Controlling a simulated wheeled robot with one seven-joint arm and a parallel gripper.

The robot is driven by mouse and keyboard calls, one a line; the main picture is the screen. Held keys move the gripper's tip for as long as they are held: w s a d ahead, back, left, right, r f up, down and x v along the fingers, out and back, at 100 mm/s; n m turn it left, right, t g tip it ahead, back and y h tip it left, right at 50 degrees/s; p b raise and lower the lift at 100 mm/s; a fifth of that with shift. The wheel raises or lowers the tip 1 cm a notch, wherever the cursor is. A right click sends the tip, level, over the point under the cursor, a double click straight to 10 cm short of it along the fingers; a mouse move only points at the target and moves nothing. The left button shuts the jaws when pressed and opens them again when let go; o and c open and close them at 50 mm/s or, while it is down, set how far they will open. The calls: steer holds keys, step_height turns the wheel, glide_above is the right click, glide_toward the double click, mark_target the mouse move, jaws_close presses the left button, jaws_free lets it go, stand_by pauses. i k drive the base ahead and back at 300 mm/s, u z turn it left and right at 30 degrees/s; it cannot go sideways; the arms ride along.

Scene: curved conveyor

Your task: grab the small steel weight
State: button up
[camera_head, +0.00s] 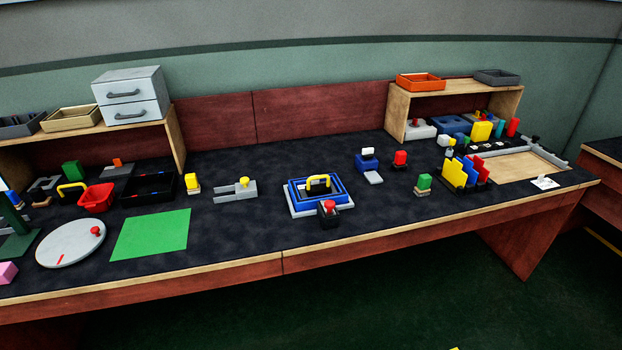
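I cannot single out the small steel weight with certainty; the objects are small at this distance. A small pale grey piece (443,140) stands at the right of the table, beside a yellow-topped dark piece (451,143). Whether either is the weight, I cannot tell. My gripper is not in view. A tiny yellow patch shows at the bottom edge of the picture, too cut off to identify.
The long dark worktop (240,170) has a wooden front edge. A blue tray with a yellow handle (318,184) sits mid-table. A green mat (150,234), a round grey disc (68,246) and a red bin (96,197) lie left. Shelves stand at both back ends.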

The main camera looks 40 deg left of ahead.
mark_target(314, 189)
steer(key=u, duration=0.5)
steer(key=i, duration=1.3)
steer(key=u, duration=0.95)
steer(key=i, duration=0.55)
steer(key=u, duration=0.15)
